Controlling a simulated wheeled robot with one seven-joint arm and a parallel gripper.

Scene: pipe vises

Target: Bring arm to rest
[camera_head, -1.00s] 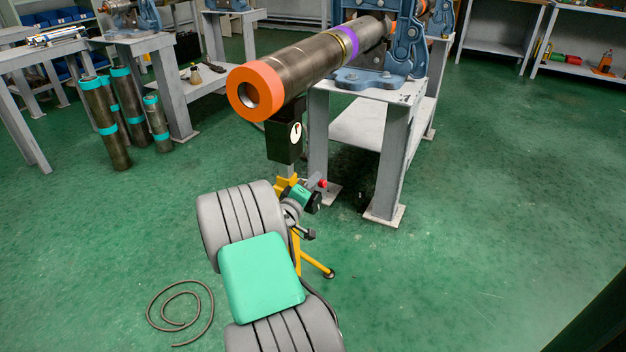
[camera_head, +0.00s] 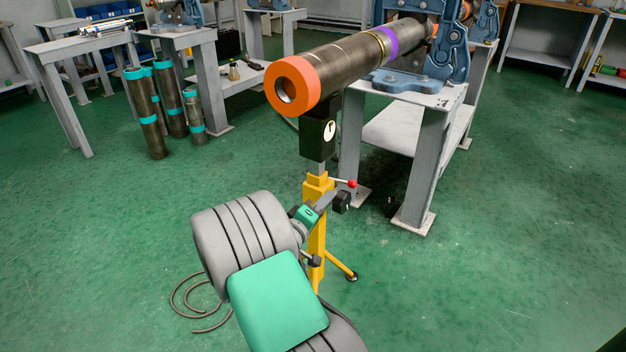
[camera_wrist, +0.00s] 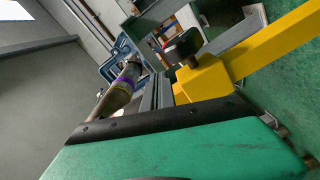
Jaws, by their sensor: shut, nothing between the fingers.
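My arm, with grey ribbed joints and a green cover (camera_head: 277,300), is folded low in front of me in the head view. My gripper (camera_head: 341,201) is shut and empty, beside the yellow pipe stand (camera_head: 317,230); I cannot tell whether they touch. In the wrist view the yellow stand (camera_wrist: 205,80) is very close, with a dark knob. The fingertips cannot be made out there.
A long pipe (camera_head: 335,68) with an orange end rests on the stand and in a blue vise (camera_head: 425,55) on a grey bench (camera_head: 425,165). Several upright pipes (camera_head: 150,115) stand left. A cable (camera_head: 195,305) lies on the floor. Open floor is at right.

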